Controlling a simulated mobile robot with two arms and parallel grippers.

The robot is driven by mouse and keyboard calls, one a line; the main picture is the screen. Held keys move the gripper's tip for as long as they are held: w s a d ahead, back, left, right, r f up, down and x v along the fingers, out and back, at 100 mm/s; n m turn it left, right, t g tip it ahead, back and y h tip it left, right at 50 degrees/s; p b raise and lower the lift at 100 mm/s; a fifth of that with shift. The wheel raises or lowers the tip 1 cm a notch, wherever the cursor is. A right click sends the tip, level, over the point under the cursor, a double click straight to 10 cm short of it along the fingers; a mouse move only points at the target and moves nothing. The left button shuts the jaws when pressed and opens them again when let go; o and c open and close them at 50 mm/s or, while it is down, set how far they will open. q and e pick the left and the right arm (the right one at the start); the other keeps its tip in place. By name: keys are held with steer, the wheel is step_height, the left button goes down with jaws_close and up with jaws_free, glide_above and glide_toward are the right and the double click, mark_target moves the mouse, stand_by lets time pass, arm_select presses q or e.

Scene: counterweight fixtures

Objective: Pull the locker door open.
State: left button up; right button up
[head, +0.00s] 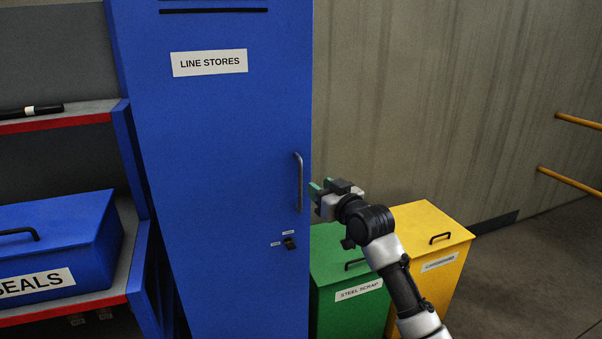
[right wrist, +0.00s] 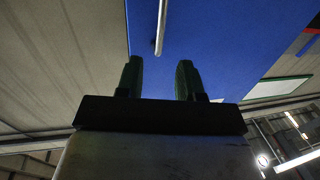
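A tall blue locker (head: 215,140) with a "LINE STORES" label (head: 209,62) stands in the middle of the head view, its door shut. A grey vertical bar handle (head: 299,182) is near the door's right edge. A small dark latch or lock (head: 290,243) sits below the handle. My right gripper (head: 318,188) is just right of the handle, apart from it. In the right wrist view its two green fingers (right wrist: 159,80) are spread and empty, with the handle (right wrist: 161,28) beyond them, roughly in line with the gap. My left gripper is out of view.
A green "STEEL SCRAP" bin (head: 330,260) and a yellow bin (head: 432,235) stand right of the locker, below my right arm. A shelf (head: 75,116) with a blue "SEALS" box (head: 60,245) is at the left. Yellow rails (head: 570,181) are on the right wall.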

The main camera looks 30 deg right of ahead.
mark_target(301, 175)
steer(key=w+p, duration=0.2)
steer(key=w, duration=0.6)
steer(key=shift+w+d, duration=0.15)
steer(key=shift+w+f+p, duration=0.1)
steer(key=shift+w+p, duration=0.2)
steer(key=shift+w, duration=0.55)
steer(key=shift+c, duration=0.3)
jaws_close()
